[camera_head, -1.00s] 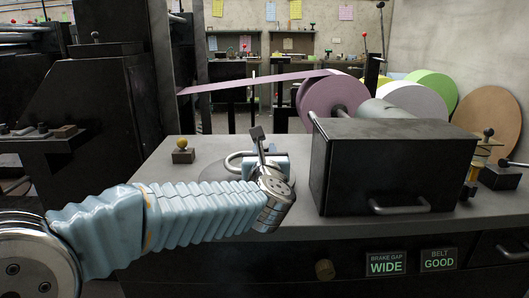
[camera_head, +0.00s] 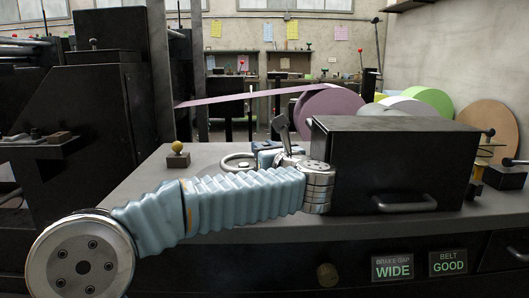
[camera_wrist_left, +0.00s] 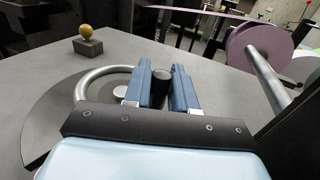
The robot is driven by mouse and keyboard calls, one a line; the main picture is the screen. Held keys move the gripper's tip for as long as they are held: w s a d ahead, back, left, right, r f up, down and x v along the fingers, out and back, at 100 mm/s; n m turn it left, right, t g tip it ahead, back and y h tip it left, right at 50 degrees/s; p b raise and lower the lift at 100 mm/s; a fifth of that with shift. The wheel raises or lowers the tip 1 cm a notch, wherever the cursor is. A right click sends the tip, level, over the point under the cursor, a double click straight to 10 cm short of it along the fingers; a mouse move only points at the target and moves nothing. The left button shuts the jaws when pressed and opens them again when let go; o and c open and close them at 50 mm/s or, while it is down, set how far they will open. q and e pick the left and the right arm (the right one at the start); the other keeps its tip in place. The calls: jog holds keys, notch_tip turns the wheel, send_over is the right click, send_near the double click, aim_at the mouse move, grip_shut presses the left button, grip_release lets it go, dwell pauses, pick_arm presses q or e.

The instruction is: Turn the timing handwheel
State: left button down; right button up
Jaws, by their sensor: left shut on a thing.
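The timing handwheel is a silver ring (camera_wrist_left: 88,88) over a dark round plate on the grey bench top. In the head view only the left part of its ring (camera_head: 229,161) shows; my left arm and gripper hide the rest. My left gripper (camera_wrist_left: 162,84) has its two blue fingers on either side of the wheel's upright black knob (camera_wrist_left: 160,91), shut on it at the wheel's right side. In the head view the gripper (camera_head: 266,154) is just left of the black box. My right gripper is in neither view.
A black box (camera_head: 400,165) with a front handle stands close to the right of my left wrist. A yellow-topped block (camera_head: 178,156) stands left of the wheel. Behind are a purple roll (camera_head: 330,103) and its web. Front signs read "BRAKE GAP WIDE" (camera_head: 393,268) and "BELT GOOD" (camera_head: 448,263).

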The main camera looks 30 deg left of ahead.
pick_arm(q)
jog(key=c, duration=1.1)
grip_release()
jog(key=shift+o, duration=0.2)
jog(key=b+v, duration=0.2)
jog(key=v, duration=1.2)
jog(key=shift+r, duration=0.1)
